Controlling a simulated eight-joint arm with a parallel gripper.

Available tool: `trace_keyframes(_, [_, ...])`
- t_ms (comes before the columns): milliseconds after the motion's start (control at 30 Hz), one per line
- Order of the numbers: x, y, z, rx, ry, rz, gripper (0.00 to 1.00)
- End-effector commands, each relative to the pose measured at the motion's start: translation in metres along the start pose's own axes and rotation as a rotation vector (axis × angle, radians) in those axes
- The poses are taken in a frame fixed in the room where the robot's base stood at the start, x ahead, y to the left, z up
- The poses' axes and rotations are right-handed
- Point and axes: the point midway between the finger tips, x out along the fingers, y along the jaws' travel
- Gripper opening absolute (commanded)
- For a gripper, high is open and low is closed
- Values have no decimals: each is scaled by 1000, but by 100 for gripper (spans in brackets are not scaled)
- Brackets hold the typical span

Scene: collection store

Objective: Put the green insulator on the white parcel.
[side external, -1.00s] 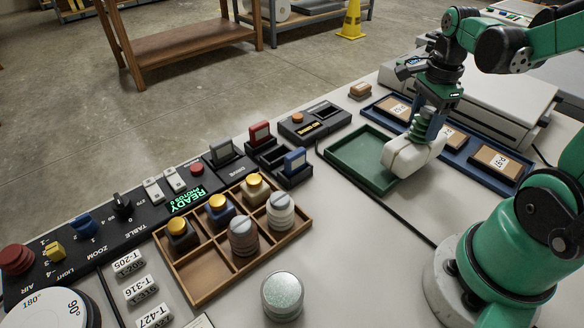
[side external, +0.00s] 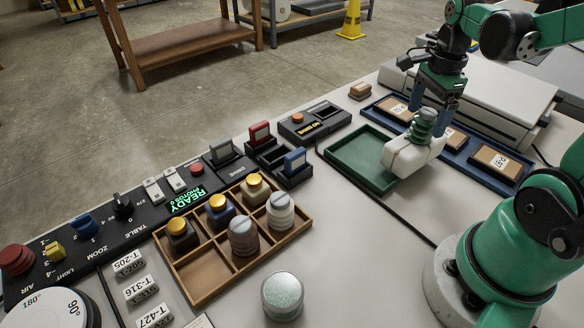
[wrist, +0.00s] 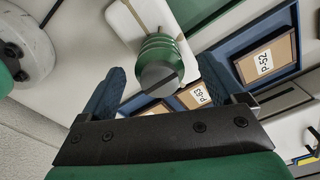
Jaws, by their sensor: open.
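The green insulator (side external: 423,124) is a ribbed piece with a grey top. It stands upright on the white parcel (side external: 412,157), which sits at the right end of the green tray. In the wrist view the insulator (wrist: 160,62) lies between and beyond my two blue fingers, on the white parcel (wrist: 128,22). My gripper (side external: 431,105) is open, just above the insulator, with a finger to either side. No finger is seen closed on it. In the wrist view my gripper (wrist: 200,92) shows a wide gap between its fingers.
The green tray (side external: 345,150) is otherwise empty. A blue tray (side external: 455,160) with labelled brown boxes lies close behind the parcel. A wooden divided box (side external: 200,283) with several other insulators stands to the left. A black cable crosses the table.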

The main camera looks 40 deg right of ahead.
Motion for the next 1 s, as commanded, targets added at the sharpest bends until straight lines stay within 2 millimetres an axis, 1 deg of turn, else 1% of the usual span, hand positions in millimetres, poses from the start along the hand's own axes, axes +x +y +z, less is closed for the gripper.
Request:
trace_keyframes(400, [-73, 1, 0, 0, 0, 1, 88])
trace_keyframes(600, [-96, 0, 0, 0, 0, 1, 88])
trace_keyframes(733, [-102, 0, 3, -28, 1, -8, 88])
trace_keyframes(767, [-101, 0, 5, -62, 2, -17, 88])
trace_keyframes(867, [-92, -1, 26, -309, 18, -90, 88])
trace_keyframes(967, [-76, 0, 60, -723, 61, -215, 88])
trace_keyframes(1000, [-68, 2, 74, -905, 87, -271, 88])
